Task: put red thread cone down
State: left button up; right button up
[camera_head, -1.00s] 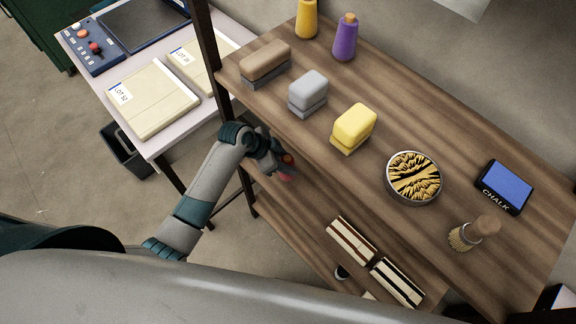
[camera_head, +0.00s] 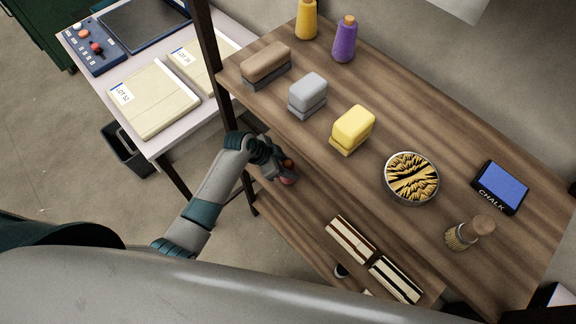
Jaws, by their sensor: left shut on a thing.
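My left gripper (camera_head: 280,172) reaches in from the left, at the near edge of the wooden shelf unit and below the level of its top board. It is shut on the red thread cone (camera_head: 289,179), of which only a small red and orange-brown part shows past the fingers. The rest of the cone is hidden by the gripper. I cannot tell whether the cone touches the lower shelf (camera_head: 302,205). My right gripper is not in view.
The top board (camera_head: 335,185) carries brown (camera_head: 265,62), grey (camera_head: 308,92) and yellow (camera_head: 352,127) blocks, a tin of pins (camera_head: 411,178), a chalk box (camera_head: 501,187), a brush (camera_head: 470,233), and yellow (camera_head: 306,20) and purple (camera_head: 344,40) cones. Striped stacks (camera_head: 351,240) lie on the lower shelf.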

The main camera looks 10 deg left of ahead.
pick_arm(q)
jog(key=o, duration=1.1)
jog(key=shift+o, duration=0.2)
jog(key=shift+a+r, duration=0.1)
jog(key=shift+r, duration=0.05)
jog(key=b+v, duration=0.1)
jog(key=v, duration=1)
jog(key=shift+s+r, duration=0.15)
jog(key=shift+r, duration=0.2)
jog(key=shift+a, duration=0.1)
